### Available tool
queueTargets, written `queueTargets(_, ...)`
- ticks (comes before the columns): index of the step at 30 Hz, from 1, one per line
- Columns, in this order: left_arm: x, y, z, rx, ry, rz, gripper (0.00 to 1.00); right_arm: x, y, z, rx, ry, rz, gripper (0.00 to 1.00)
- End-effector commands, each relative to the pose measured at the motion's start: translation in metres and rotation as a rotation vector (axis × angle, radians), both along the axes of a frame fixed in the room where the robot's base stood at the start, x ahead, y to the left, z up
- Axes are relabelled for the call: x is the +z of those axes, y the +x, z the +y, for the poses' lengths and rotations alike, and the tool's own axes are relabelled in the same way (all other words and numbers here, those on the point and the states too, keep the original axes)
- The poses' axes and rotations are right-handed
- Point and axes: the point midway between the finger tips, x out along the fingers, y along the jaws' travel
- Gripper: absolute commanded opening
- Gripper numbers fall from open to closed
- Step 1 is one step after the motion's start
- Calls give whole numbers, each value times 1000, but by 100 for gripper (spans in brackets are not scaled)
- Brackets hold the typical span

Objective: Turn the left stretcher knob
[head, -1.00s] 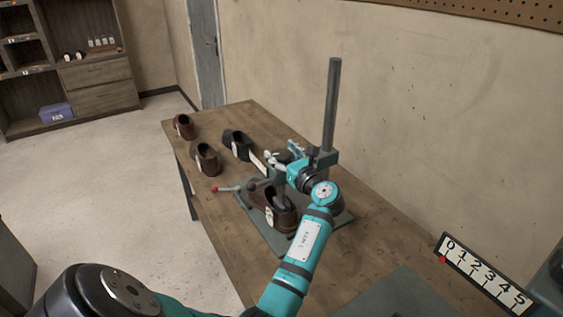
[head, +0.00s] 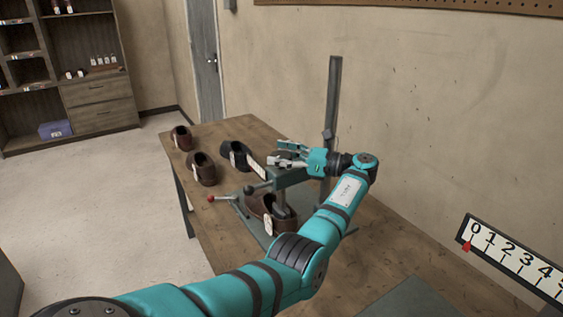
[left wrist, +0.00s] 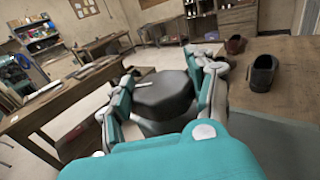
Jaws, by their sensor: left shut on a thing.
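My left gripper (head: 277,155) is at the upper part of the shoe stretcher, beside its upright post (head: 334,95). In the left wrist view a wide dark knob (left wrist: 163,92) sits between the teal fingers, and the gripper (left wrist: 160,85) is shut on it. In the head view the fingers hide most of the knob. Below it, a brown shoe (head: 262,207) with a white tag is on the stretcher. A lever with a red ball end (head: 211,198) sticks out to the left. My right gripper is not in view.
The stretcher stands on a wooden table (head: 225,245). Several other shoes, such as a dark one (head: 235,154) and a brown one (head: 202,168), stand toward the far end. A numbered scale (head: 512,262) is at the right. A wall is close behind the post.

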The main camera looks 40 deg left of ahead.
Motion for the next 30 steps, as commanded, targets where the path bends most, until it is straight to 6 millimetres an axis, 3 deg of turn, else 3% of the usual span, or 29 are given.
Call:
queueTargets(20, -3, 0, 0, 46, -7, 3, 25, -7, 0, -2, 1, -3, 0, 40)
queueTargets(21, -3, 0, 0, 46, -7, 3, 60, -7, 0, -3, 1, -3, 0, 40)
queueTargets(26, -2, 0, 0, 45, -5, 2, 81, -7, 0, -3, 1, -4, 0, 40)
queueTargets(30, -1, 0, 0, 44, -4, 2, 82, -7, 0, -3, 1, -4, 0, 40)
